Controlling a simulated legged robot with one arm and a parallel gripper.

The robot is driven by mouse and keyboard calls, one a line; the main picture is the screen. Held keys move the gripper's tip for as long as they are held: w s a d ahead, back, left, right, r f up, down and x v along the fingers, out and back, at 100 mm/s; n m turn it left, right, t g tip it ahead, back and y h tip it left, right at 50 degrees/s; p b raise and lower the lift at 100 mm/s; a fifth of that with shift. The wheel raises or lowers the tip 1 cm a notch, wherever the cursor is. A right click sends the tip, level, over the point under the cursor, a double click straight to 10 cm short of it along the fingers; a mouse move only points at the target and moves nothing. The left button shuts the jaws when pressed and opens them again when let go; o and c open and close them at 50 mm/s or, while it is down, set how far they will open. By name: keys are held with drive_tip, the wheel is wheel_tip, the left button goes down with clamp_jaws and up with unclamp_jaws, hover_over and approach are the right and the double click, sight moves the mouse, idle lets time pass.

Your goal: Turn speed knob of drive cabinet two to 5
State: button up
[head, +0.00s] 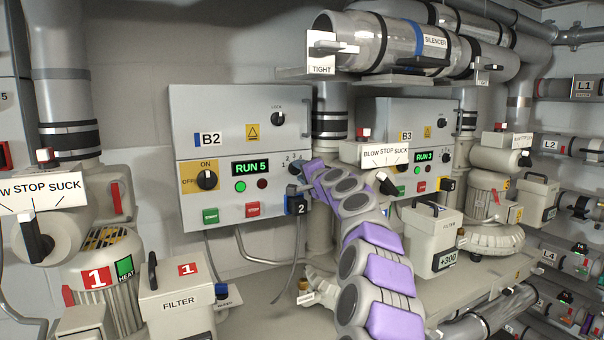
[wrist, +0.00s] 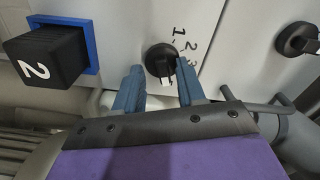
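Drive cabinet B2 (head: 185,120) is a grey wall box in the head view. Its green display (head: 250,168) reads "RUN 5". Its black speed knob (head: 295,168) sits right of the display, partly hidden by my arm, with scale numbers beside it. In the wrist view, the knob (wrist: 160,58) has a raised grip bar, and the numbers 1, 2 and 3 show around its upper right. My gripper (wrist: 160,82) has its two blue fingers apart, one on each side of the knob, with gaps showing between fingers and grip bar. The rest of the scale is hidden.
A black plug marked 2 (wrist: 42,58) on a blue plate juts out left of my fingers. Another black knob (wrist: 297,40) is at the right. Cabinet B3 (head: 440,115) reads "RUN 3". A "BLOW STOP SUCK" valve (head: 375,154) stands close right of my arm.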

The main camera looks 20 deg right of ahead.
drive_tip(key=shift+s+a, duration=0.1)
drive_tip(key=shift+s, duration=0.65)
drive_tip(key=s+d+b, duration=0.1)
drive_tip(key=s+b, duration=0.1)
drive_tip(key=s, duration=1.3)
drive_tip(key=shift+s, duration=0.4)
drive_tip(key=shift+f, duration=0.15)
